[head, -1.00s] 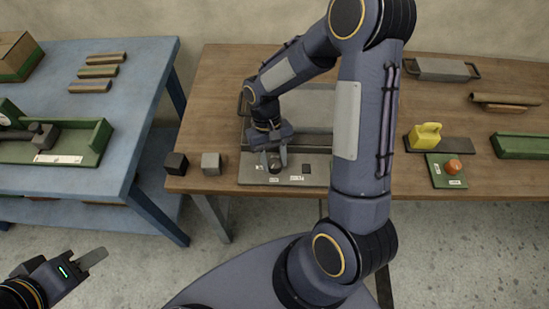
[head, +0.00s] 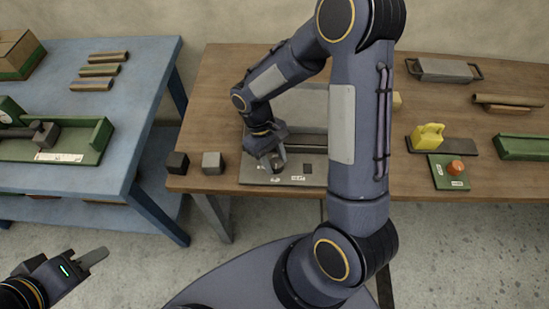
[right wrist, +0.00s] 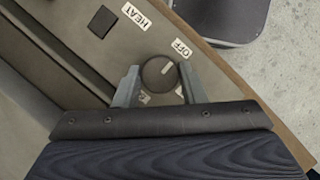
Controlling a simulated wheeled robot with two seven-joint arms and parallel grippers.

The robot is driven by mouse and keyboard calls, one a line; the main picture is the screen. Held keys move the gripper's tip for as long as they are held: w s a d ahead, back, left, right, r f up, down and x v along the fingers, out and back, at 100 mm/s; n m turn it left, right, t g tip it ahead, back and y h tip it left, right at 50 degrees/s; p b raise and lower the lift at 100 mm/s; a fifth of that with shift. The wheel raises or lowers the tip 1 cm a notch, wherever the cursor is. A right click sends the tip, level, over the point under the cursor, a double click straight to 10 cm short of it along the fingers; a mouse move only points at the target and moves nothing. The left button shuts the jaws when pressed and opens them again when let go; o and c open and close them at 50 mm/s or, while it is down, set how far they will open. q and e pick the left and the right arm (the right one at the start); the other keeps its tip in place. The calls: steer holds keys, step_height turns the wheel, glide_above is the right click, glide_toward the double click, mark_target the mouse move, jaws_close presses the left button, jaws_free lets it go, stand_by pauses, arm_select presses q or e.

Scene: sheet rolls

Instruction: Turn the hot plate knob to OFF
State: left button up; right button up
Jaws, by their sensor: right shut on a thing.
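The hot plate (head: 307,181) is a grey flat unit on the wooden bench, partly hidden behind my right arm. Its round dark knob (right wrist: 157,75) shows in the right wrist view, with a white mark on its upper right side towards the OFF label (right wrist: 181,48). My right gripper (right wrist: 160,73) has one finger on each side of the knob and is shut on it. In the head view this gripper (head: 275,163) is at the plate's front panel. My left gripper (head: 98,257) is at the lower left, away from the bench; its finger gap is unclear.
A HEAT label (right wrist: 137,16) and a dark square switch (right wrist: 103,21) lie beside the knob. Two small blocks, dark (head: 177,163) and grey (head: 213,163), stand left of the plate. A yellow container (head: 427,136) and a green board with an orange knob (head: 455,167) are further right.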

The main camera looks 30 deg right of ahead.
steer(key=o, duration=1)
steer(key=v, duration=0.7)
steer(key=shift+w+r, duration=0.2)
steer(key=shift+r, duration=0.15)
steer(key=s+r+m+t+y, duration=0.4)
steer(key=s+r+t, duration=0.6)
steer(key=s, duration=0.5)
steer(key=shift+s+r+m+y, duration=0.15)
steer(key=shift+r+m+y, duration=0.15)
steer(key=shift+r+y, duration=0.3)
